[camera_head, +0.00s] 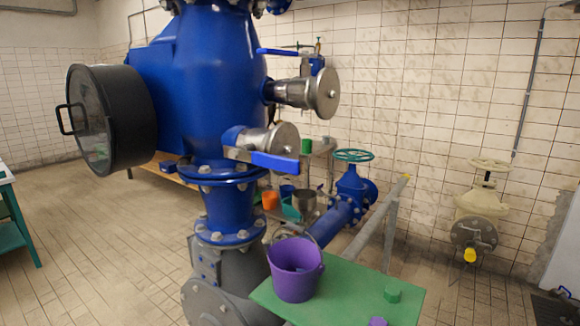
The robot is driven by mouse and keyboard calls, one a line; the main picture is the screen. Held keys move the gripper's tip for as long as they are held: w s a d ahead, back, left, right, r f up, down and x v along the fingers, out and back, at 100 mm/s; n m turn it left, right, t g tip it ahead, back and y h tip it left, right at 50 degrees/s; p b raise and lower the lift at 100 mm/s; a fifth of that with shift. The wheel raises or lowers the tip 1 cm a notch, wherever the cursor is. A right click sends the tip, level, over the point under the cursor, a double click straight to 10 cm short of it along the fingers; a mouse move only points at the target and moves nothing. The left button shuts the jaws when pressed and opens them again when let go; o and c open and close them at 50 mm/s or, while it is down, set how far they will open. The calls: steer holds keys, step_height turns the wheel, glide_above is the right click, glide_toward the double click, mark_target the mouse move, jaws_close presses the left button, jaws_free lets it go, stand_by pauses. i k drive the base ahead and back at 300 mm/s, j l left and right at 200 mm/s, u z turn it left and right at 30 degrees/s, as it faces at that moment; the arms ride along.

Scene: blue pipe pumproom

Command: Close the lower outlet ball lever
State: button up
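The lower outlet (272,139) is a short steel stub with a round flanged end on the lower right side of the blue vessel (212,75). Its blue ball lever (275,162) lies roughly level below the flanged end, its broad end towards the right. I cannot tell from this view how far the valve is open. A second steel outlet (303,92) sits higher, with its own blue lever (277,52) above it. My gripper is not in view.
A purple bucket (295,275) stands on a green tabletop (350,290) below the outlets. A black round door (112,118) with a handle juts out left. A blue pipe valve with a green handwheel (353,156) stands behind. Tiled floor (100,250) is clear at left.

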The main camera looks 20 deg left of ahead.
mark_target(288, 166)
steer(key=u, duration=0.85)
